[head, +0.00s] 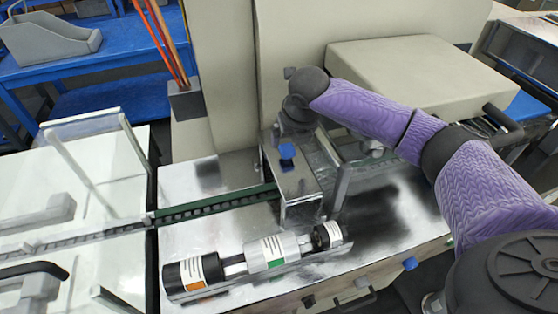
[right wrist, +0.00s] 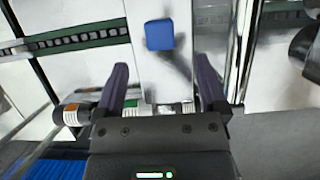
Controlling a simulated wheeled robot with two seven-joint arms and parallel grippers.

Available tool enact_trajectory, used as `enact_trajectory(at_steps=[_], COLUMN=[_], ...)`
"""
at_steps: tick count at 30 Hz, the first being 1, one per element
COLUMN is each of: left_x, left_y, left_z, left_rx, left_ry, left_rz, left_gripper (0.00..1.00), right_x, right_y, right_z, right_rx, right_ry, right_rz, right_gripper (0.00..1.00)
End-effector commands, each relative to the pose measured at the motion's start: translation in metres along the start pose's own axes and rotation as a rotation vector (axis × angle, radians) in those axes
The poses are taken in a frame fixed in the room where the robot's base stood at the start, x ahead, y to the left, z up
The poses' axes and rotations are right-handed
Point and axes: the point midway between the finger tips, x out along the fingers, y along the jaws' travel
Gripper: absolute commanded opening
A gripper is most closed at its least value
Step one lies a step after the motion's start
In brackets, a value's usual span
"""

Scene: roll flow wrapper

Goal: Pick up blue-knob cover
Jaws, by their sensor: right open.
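The cover is a shiny metal box (head: 300,185) with a blue knob (head: 287,152) on its top, standing over the green conveyor track in the head view. In the right wrist view the blue knob (right wrist: 159,34) lies beyond the fingertips, near the top middle, on the pale cover top (right wrist: 146,70). My right gripper (head: 293,128) is just above and behind the knob in the head view. In the right wrist view its two dark fingers (right wrist: 163,72) are apart, with nothing held between them. My left gripper is in neither view.
A roll assembly (head: 265,252) with black, white and orange-labelled parts lies along the front of the metal table. The green track (head: 222,200) runs left from the cover. A large beige machine body (head: 300,50) stands behind. Clear panels (head: 75,155) stand at left.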

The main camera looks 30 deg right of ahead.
Motion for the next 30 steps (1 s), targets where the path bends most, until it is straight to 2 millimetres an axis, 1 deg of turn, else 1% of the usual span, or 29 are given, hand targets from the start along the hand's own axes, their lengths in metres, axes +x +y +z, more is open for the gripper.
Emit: enact_trajectory(at_steps=[1, 4, 7, 10, 13, 19, 20, 21, 23, 24, 26, 27, 29, 30], left_x=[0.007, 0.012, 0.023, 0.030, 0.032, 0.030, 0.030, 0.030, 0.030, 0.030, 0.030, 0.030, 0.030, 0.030], left_y=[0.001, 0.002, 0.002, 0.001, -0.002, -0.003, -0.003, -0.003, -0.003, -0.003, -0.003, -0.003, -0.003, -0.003], left_z=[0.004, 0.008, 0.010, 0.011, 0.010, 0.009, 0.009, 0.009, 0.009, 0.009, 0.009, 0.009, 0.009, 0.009], left_rx=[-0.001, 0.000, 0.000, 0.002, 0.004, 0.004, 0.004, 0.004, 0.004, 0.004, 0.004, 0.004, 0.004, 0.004], left_ry=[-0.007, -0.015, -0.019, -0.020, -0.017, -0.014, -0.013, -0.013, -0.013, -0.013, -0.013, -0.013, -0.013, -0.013], left_rz=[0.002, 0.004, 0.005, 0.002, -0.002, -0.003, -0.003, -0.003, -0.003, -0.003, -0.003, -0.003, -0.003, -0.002], left_gripper=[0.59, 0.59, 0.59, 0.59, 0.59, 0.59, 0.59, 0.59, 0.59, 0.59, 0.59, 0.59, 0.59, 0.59], right_x=[0.013, 0.027, 0.050, 0.068, 0.074, 0.073, 0.073, 0.073, 0.073, 0.073, 0.073, 0.073, 0.073, 0.073], right_y=[0.001, 0.001, 0.001, 0.001, 0.001, 0.001, 0.001, 0.001, 0.001, 0.001, 0.000, 0.000, 0.000, 0.000], right_z=[-0.002, -0.001, 0.000, 0.001, 0.002, 0.002, 0.002, 0.002, 0.002, 0.002, 0.002, 0.002, 0.002, 0.002], right_rx=[0.001, 0.002, 0.002, 0.002, 0.001, 0.000, 0.000, 0.000, 0.000, 0.001, 0.001, 0.001, 0.001, 0.001], right_ry=[0.002, 0.001, 0.002, 0.001, -0.001, -0.003, -0.002, -0.002, -0.002, -0.002, -0.002, -0.002, -0.002, -0.002], right_rz=[0.001, 0.000, 0.001, 0.001, -0.001, 0.000, 0.000, 0.000, 0.000, 0.000, 0.000, 0.000, 0.000, 0.000], right_gripper=[0.91, 0.91, 0.91, 0.91, 0.91, 0.91, 0.85, 0.76, 0.64, 0.55, 0.42, 0.34, 0.21, 0.13])
